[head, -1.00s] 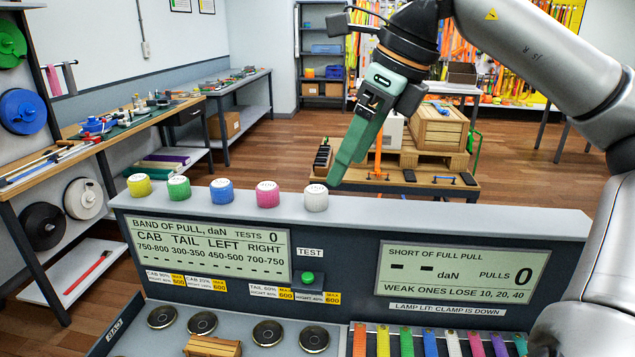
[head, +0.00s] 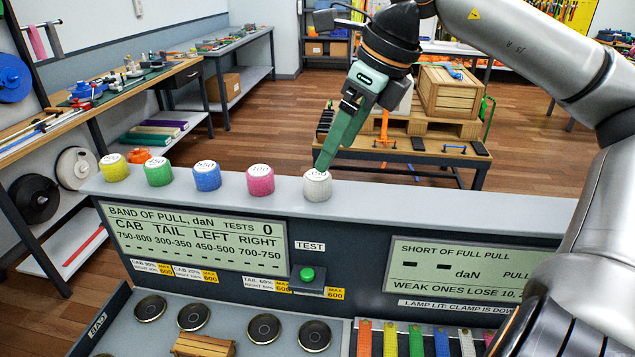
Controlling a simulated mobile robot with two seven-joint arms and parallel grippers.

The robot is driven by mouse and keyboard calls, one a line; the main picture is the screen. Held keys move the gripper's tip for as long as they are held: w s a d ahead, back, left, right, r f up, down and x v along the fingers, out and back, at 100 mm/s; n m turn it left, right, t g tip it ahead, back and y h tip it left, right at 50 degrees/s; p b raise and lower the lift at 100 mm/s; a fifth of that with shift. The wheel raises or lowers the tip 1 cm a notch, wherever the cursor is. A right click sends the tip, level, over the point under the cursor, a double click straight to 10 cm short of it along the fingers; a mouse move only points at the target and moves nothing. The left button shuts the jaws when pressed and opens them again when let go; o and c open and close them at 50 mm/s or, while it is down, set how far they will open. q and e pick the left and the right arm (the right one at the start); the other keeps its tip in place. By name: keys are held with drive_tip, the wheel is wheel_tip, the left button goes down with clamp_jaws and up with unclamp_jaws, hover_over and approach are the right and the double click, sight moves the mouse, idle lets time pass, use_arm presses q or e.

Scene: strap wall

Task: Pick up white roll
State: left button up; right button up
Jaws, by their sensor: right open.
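The white roll (head: 317,186) stands upright on the grey ledge on top of the panel, at the right end of a row of coloured rolls. My right gripper (head: 322,166) comes down from above with its green fingers at the top of the white roll. It is open, and the near finger overlaps the roll's upper edge in the picture. I cannot tell whether it touches the roll. The far finger is mostly hidden behind the near one. My left gripper is out of view.
A pink roll (head: 260,179) stands left of the white one, then blue (head: 207,175), green (head: 158,172) and yellow (head: 114,167) rolls. The ledge (head: 440,213) is clear to the right. Below is the panel with a green test button (head: 307,273).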

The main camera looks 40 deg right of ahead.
sight(321, 175)
drive_tip(key=shift+p+x, duration=0.4)
drive_tip(key=shift+x, duration=2.95)
drive_tip(key=shift+w+a+r, duration=0.1)
drive_tip(key=shift+w+a, duration=0.05)
clamp_jaws()
drive_tip(key=shift+r, duration=0.1)
